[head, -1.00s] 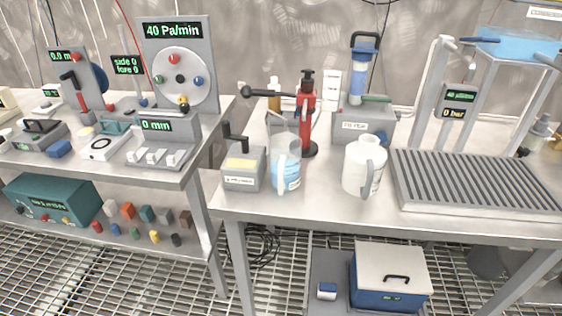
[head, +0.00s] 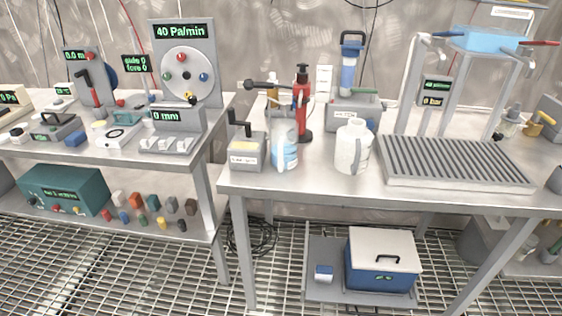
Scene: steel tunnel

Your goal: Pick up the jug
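Two jug-like vessels stand upright near the front edge of the right bench (head: 300,183). One is a clear jug (head: 285,146) with pale blue liquid and a handle on its front side. The other is a white jug (head: 350,150) to its right, with a handle facing front and right. I cannot tell from the picture alone which one the task names. Nothing is holding either of them. Neither of my grippers is in view.
A grey box with a lever (head: 246,150) stands close left of the clear jug, a red hand pump (head: 303,105) behind it. A ribbed grey rack (head: 455,162) lies right of the white jug. Bare bench lies in front of both jugs. A blue-and-white cooler (head: 382,262) sits below.

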